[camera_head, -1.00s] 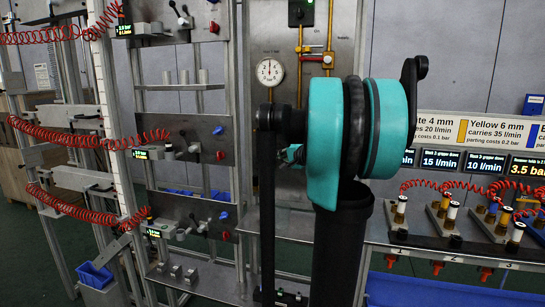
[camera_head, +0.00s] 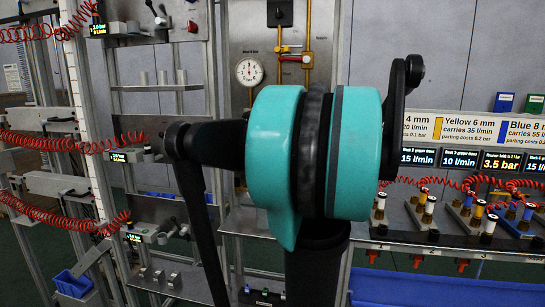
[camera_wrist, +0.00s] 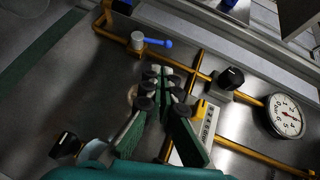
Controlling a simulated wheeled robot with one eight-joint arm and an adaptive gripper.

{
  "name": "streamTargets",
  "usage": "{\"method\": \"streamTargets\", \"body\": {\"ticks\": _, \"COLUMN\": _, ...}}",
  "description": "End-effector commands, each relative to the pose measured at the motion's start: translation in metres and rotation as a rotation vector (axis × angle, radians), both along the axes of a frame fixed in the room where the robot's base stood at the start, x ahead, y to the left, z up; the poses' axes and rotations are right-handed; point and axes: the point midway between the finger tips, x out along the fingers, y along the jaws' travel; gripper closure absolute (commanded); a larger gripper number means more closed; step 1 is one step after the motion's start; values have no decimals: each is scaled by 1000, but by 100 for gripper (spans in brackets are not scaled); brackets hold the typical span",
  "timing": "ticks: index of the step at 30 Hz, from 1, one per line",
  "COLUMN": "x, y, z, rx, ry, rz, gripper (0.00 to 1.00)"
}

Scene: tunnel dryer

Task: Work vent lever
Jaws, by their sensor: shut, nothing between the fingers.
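In the wrist view, my gripper (camera_wrist: 165,78) has its green and black fingers together, with nothing visible between them. It is over a grey metal panel (camera_wrist: 75,75) with yellow pipes. A blue lever (camera_wrist: 158,42) on a round grey hub sits on the pipe just beyond the fingertips, apart from them in the picture. I cannot tell whether it is the vent lever. In the head view, a red-handled lever (camera_head: 291,48) shows on the panel's pipework. My teal arm joint blocks the lower panel, and the gripper is hidden there.
A white dial gauge (camera_wrist: 285,117) and a black knob (camera_wrist: 231,78) stand on the panel to the right of the fingers. Another black fitting (camera_wrist: 66,146) is at lower left. Red coiled hoses (camera_head: 60,145) hang at left. A bench with several valves (camera_head: 490,222) is at right.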

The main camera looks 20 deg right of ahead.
Motion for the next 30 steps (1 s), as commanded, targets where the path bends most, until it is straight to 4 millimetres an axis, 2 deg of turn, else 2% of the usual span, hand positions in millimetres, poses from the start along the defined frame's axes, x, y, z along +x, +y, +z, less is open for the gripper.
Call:
{"method": "streamTargets", "body": {"ticks": 5, "x": 6, "y": 8, "z": -5, "rx": -9, "ry": 3, "rz": -37, "gripper": 100}}
{"method": "streamTargets", "body": {"ticks": 15, "x": 19, "y": 34, "z": -16, "rx": -57, "ry": -32, "rz": -246, "gripper": 100}}
{"method": "streamTargets", "body": {"ticks": 21, "x": 19, "y": 39, "z": -15, "rx": -69, "ry": -62, "rz": -313, "gripper": 100}}
{"method": "streamTargets", "body": {"ticks": 30, "x": 19, "y": 39, "z": -14, "rx": -70, "ry": -66, "rz": -325, "gripper": 100}}
